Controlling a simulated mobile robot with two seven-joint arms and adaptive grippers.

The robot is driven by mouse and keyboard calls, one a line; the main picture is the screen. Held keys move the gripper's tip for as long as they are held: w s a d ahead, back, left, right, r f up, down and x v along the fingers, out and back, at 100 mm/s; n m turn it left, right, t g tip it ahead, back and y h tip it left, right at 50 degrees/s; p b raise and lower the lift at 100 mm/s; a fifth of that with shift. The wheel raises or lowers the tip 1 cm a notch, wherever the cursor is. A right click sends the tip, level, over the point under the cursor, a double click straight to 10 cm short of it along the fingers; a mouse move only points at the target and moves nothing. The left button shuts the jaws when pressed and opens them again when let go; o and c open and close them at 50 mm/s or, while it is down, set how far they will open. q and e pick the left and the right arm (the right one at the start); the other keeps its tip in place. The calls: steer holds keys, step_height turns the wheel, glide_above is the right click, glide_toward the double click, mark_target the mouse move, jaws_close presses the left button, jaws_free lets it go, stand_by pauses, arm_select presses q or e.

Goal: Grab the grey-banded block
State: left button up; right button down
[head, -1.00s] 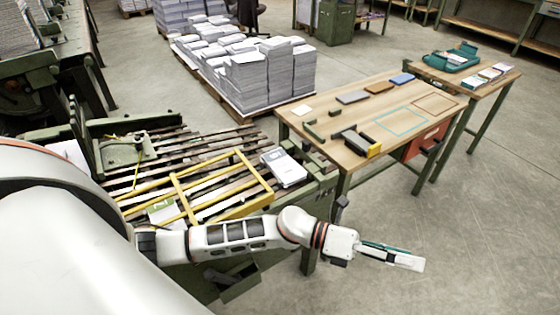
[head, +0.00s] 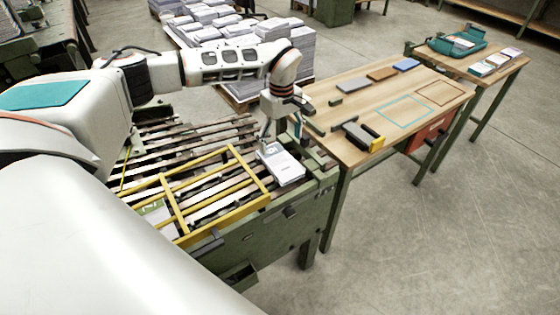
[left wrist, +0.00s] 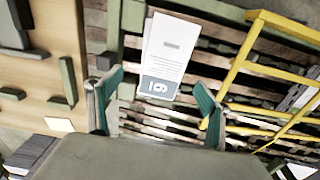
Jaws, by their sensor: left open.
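The grey-banded block (head: 285,168) is a white stack with a grey band at one end. It lies flat near the right end of the slatted bed. In the left wrist view the block (left wrist: 172,48) shows its printed top, with the grey band towards me. My left gripper (head: 281,140) points down above the block's far end, open and empty. In the left wrist view its two teal-lined fingers (left wrist: 158,105) stand wide apart, with the banded end beyond and between them. I cannot tell the exact height gap. My right gripper is not in view.
A yellow frame (head: 218,212) lies on the slats left of the block; a green-banded block (head: 154,212) is under its left part. Green machine rails edge the bed. A wooden table (head: 345,103) with small blocks and a black-yellow tool (head: 363,136) stands to the right.

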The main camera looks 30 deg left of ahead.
mark_target(280, 160)
arm_select(q)
steer(key=f, duration=0.6)
steer(key=shift+s+f+b, duration=0.25)
steer(key=shift+s+b, duration=0.05)
steer(key=shift+s, duration=0.1)
steer(key=shift+f, duration=0.35)
steer(key=c, duration=1.4)
